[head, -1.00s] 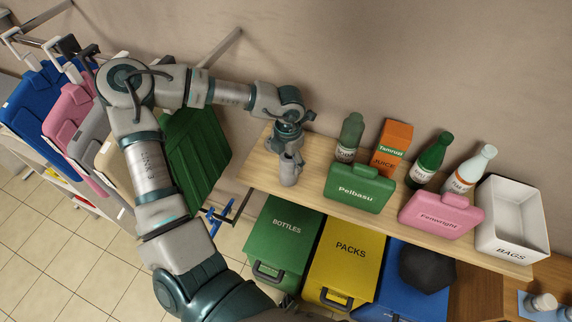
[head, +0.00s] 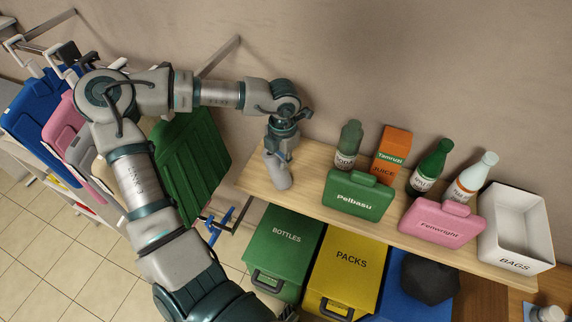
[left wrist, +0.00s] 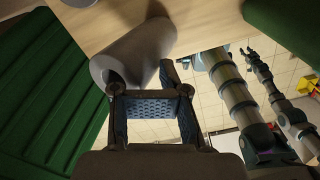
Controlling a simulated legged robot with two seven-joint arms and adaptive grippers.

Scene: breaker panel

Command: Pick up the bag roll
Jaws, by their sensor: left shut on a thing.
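The bag roll is a plain grey cylinder (head: 279,175) at the left end of the wooden shelf. It is tilted, its lower end toward the lower right; whether it touches the shelf is unclear. My left gripper (head: 273,150) comes down from above and is shut on the roll's upper part. In the left wrist view the bag roll (left wrist: 135,50) lies just beyond the dark fingers (left wrist: 145,92), its hollow end toward them. The gripped part is partly hidden by the fingers.
The shelf (head: 316,190) carries a green case (head: 358,198), a pink case (head: 440,222), bottles, a juice carton (head: 391,153) and a white BAGS bin (head: 515,225). Green (head: 285,245) and yellow (head: 345,265) bins stand below. A dark green panel (head: 190,165) hangs at left.

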